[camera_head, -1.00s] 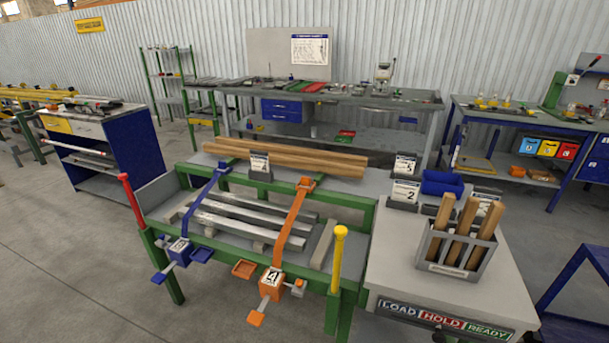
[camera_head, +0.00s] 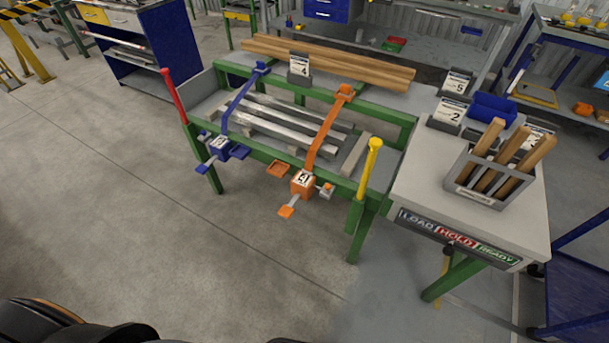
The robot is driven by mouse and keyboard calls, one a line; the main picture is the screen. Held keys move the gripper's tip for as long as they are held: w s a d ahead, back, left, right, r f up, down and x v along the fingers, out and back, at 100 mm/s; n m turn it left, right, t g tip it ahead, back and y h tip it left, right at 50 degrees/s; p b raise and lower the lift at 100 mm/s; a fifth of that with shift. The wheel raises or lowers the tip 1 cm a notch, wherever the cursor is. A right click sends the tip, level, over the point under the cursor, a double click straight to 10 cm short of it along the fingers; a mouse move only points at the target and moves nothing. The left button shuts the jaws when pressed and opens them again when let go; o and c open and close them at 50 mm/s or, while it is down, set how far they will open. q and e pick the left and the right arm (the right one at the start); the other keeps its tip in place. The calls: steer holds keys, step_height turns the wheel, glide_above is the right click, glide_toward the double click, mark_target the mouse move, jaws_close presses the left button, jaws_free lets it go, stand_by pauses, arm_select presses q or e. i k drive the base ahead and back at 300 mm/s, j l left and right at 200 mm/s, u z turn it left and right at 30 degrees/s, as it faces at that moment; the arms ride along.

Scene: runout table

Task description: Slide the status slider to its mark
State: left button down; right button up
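The status strip (camera_head: 414,221) with LOAD, HOLD and READY fields is on the front edge of the grey side table (camera_head: 420,180). A small dark knob, the status slider (camera_head: 449,246), shows at the strip's lower edge, below the HOLD field. Its mark is too small to tell. Dark, rounded parts of my own body show at the bottom left. Neither gripper can be made out in the view.
A green runout table holds metal bars under a blue strap (camera_head: 240,98) and an orange strap (camera_head: 325,128). A yellow-topped post (camera_head: 368,170) stands left of the side table. A grey rack (camera_head: 467,190) with wooden pieces stands on it. The floor in front is clear.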

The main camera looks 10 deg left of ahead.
mark_target(448, 250)
steer(key=l+z, duration=0.1)
steer(key=z, duration=1.05)
steer(key=k+l, duration=0.05)
